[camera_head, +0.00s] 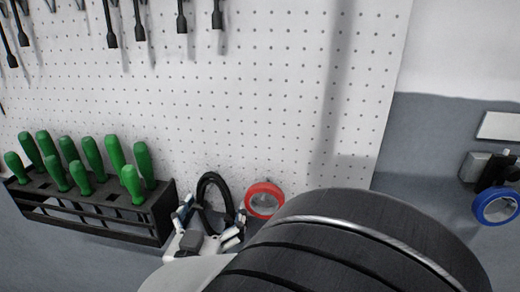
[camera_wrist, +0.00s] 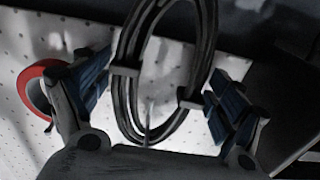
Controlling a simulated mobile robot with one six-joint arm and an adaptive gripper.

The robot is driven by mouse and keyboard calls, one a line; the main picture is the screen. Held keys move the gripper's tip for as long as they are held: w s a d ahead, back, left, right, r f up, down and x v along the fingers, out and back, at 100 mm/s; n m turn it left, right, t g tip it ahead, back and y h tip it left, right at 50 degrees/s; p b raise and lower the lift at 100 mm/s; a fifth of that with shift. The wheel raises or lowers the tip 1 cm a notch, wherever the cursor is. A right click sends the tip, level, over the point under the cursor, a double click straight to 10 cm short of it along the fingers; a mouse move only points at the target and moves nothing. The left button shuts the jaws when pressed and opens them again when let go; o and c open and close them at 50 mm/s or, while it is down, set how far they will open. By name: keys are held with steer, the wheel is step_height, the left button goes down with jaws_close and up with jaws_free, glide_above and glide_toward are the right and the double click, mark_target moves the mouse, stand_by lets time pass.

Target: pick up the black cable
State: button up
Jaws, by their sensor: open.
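The black cable (camera_head: 228,197) is a coil hanging upright in front of the pegboard, low in the head view. In the wrist view the coiled cable (camera_wrist: 207,45) fills the middle, with a grey tie or clip on each side. My gripper (camera_wrist: 160,92) is open, with one blue-padded finger left of the coil and one right of it. The coil appears to lie between the fingers, with the left finger close to it; contact cannot be told. In the head view my gripper (camera_head: 208,225) is at the coil's lower part, and my arm hides what lies below.
A red tape roll (camera_head: 265,200) hangs just right of the cable. A black rack (camera_head: 110,220) of green-handled screwdrivers is at the left. Dark-tipped tools (camera_head: 139,28) hang above on the pegboard (camera_head: 270,90). A blue tape roll (camera_head: 496,206) hangs at the far right.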

steer(key=shift+s, duration=0.15)
steer(key=shift+c, duration=0.9)
steer(key=c, duration=0.9)
steer(key=shift+c, duration=0.4)
steer(key=shift+w+r, duration=0.15)
steer(key=shift+w, duration=0.05)
